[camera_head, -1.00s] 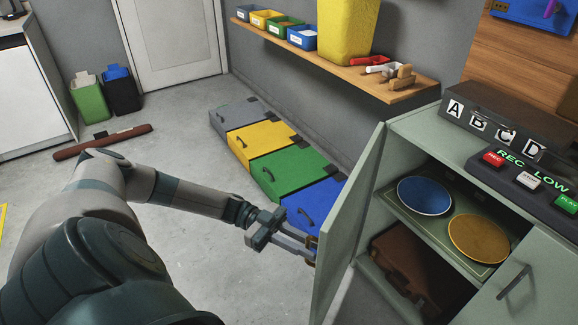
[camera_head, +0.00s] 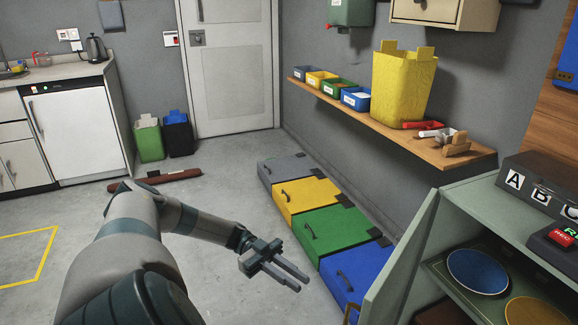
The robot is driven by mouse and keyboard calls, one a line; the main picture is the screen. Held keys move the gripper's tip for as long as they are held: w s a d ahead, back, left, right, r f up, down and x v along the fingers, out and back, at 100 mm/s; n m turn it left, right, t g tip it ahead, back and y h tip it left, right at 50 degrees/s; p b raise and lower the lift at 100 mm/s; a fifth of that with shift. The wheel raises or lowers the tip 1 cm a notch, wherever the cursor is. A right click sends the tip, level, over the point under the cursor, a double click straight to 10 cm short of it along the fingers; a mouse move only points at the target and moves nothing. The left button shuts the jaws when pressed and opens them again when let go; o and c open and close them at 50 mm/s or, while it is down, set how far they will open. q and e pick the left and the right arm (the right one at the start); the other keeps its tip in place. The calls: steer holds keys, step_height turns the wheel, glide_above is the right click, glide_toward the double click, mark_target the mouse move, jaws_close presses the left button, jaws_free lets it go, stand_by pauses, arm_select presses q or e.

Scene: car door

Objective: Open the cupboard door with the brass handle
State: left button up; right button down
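The green-grey cupboard door (camera_head: 402,262) stands swung open at the lower right, seen nearly edge-on. My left gripper (camera_head: 302,282) is to the left of the door and apart from the handle. Its two fingers are spread with a gap between them, and nothing is held. My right gripper is not in view.
Inside the cupboard (camera_head: 480,215) are a blue plate (camera_head: 477,271) and a yellow plate (camera_head: 527,311). Blue (camera_head: 352,268), green (camera_head: 325,232) and yellow (camera_head: 300,198) floor boxes stand behind my gripper. A wooden shelf (camera_head: 460,158) is above. Floor to the left is mostly clear.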

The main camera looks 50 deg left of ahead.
arm_select(q)
steer(key=shift+v, duration=0.85)
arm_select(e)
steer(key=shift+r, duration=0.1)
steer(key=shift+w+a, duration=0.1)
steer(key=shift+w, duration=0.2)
